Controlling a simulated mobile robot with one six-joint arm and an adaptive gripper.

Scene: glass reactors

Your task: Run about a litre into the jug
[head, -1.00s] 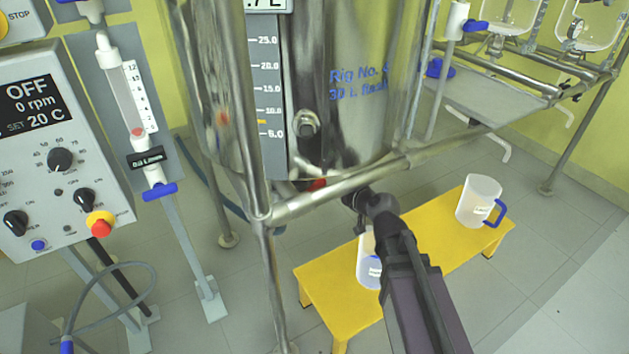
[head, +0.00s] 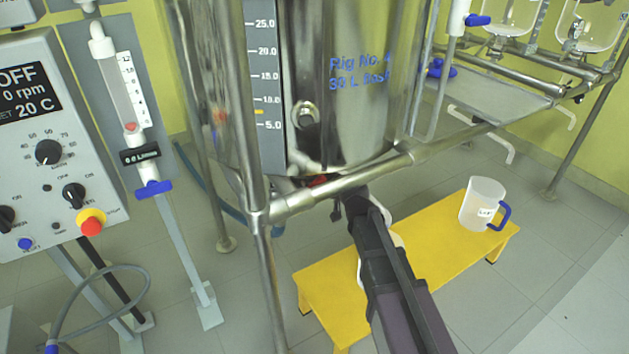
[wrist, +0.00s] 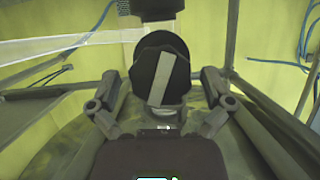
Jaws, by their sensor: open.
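The steel vessel (head: 350,110) marked "Rig No. 4" hangs in a tube frame, with a level scale (head: 265,80) and a yellow pointer a little below the 10 mark. A red part (head: 318,181) shows under it, mostly hidden. My gripper (head: 347,203) is below the vessel's bottom. In the wrist view, my gripper (wrist: 162,90) is open, its fingers either side of a dark round part (wrist: 160,68) with a grey bar; I cannot tell if they touch it. One jug (head: 397,240) stands under my arm, almost wholly hidden.
Both jugs are on a yellow bench (head: 440,235). A frame rail (head: 340,190) crosses just above my arm. A control box (head: 50,150) and a flow meter (head: 125,95) stand at left. Another rig with glass vessels (head: 590,22) is at back right.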

